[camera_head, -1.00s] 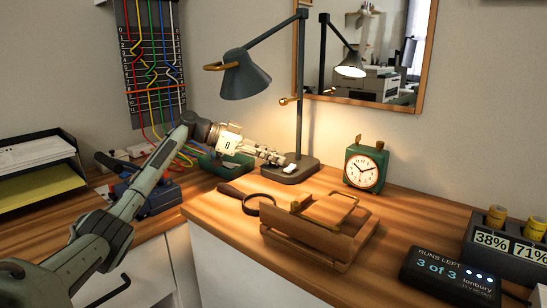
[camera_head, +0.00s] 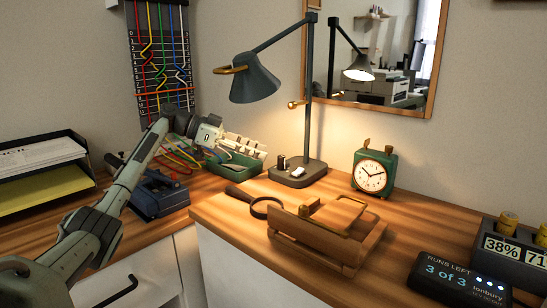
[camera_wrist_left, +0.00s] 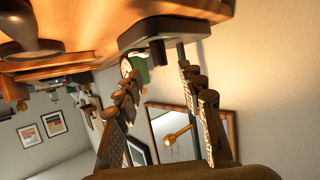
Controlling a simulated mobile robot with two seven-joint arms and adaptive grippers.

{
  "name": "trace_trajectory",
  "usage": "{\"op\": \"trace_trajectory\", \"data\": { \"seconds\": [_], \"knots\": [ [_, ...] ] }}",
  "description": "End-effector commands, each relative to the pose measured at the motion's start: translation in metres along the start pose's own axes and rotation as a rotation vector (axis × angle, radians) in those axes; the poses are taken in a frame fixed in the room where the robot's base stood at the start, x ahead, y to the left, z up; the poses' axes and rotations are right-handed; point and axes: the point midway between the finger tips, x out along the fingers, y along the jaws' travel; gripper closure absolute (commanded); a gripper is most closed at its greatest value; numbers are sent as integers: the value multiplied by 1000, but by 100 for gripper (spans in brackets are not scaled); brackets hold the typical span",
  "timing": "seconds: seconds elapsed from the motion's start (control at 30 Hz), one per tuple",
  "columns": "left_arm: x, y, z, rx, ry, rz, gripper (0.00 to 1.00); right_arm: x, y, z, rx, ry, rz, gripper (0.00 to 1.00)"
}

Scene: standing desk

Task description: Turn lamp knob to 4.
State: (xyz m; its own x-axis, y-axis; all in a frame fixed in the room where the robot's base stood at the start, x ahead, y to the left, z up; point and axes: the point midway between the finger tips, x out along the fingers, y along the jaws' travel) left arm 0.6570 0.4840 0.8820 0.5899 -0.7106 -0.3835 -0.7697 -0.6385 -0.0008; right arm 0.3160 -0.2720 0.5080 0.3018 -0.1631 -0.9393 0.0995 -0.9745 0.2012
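The dark desk lamp (camera_head: 255,82) stands at the back of the desk, its bulb glowing. On its base (camera_head: 312,176) are a small dark upright knob (camera_head: 281,162) and a white piece (camera_head: 297,171). A brass knob (camera_head: 293,104) sticks out of its post. My left gripper (camera_head: 262,149) is open and empty, left of the base and apart from it. In the left wrist view the fingers (camera_wrist_left: 158,72) are spread, with the lamp base (camera_wrist_left: 178,26) and dark knob (camera_wrist_left: 158,52) beyond the tips. Any knob markings are unreadable. My right gripper is not in view.
A green tray (camera_head: 232,165) lies below my left gripper. A magnifying glass (camera_head: 240,194), a wooden stand (camera_head: 315,240) and a green clock (camera_head: 373,172) are near the lamp. A display reading "3 of 3" (camera_head: 455,280) is at front right.

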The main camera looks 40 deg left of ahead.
Motion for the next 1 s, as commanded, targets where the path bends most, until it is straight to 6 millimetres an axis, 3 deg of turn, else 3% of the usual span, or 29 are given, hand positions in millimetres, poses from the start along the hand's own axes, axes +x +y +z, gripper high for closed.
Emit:
{"op": "trace_trajectory", "data": {
  "seconds": [0.1,0.3,1.0],
  "knots": [
    [-23,-1,0,-1,0,-2,60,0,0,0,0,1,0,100],
    [-43,0,0,-1,1,0,60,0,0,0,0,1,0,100],
    [-46,0,0,-1,1,1,60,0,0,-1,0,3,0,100]
  ]
}}
